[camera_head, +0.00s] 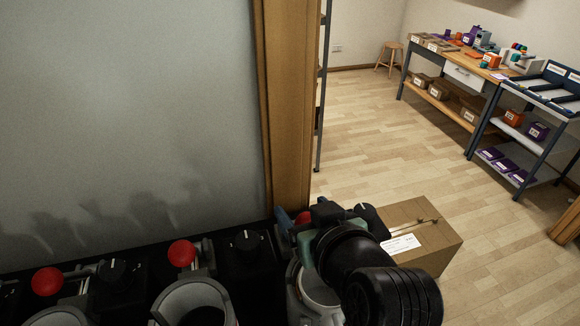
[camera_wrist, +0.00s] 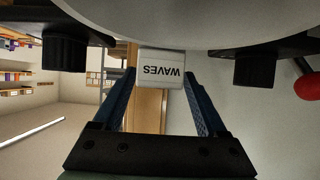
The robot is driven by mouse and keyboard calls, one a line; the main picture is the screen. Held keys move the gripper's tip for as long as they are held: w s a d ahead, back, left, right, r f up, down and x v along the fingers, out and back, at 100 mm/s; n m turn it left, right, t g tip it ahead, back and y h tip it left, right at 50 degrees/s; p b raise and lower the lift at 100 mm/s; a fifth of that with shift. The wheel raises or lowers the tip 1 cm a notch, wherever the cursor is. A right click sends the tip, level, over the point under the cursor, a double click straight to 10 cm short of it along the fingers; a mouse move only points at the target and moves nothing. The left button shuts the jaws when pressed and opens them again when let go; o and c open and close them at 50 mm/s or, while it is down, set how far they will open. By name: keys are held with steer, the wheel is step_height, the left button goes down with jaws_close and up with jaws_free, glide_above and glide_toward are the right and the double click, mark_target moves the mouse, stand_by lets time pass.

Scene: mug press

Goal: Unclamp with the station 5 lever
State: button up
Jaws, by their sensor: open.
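A row of mug presses runs along the bottom of the head view, with red-knobbed levers. One red knob (camera_head: 47,281) is at the left, and another red knob (camera_head: 181,253) is in the middle. A third red knob (camera_head: 303,218) is partly hidden by my gripper (camera_head: 288,218), at the rightmost press (camera_head: 305,296). In the wrist view my gripper (camera_wrist: 160,75) has its blue fingers spread apart. A white block marked "WAVES" (camera_wrist: 161,70) shows upside down between and beyond them. A red knob (camera_wrist: 308,86) is at the right edge there. No station number is readable.
A wooden post (camera_head: 287,110) stands behind the rightmost press. A cardboard box (camera_head: 425,232) sits to its right. Black dials (camera_head: 246,240) stand between the levers. A workbench (camera_head: 465,75) and a shelf cart (camera_head: 525,125) are at the back right, with open floor before them.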

steer(key=r+p, duration=0.2)
steer(key=s+r+p, duration=0.1)
steer(key=r, duration=0.1)
steer(key=r+p, duration=0.2)
steer(key=shift+s+d+p, duration=0.25)
steer(key=shift+s+p, duration=0.05)
steer(key=p+v, duration=0.2)
steer(key=v, duration=0.4)
steer(key=shift+p, duration=0.35)
stand_by(0.5)
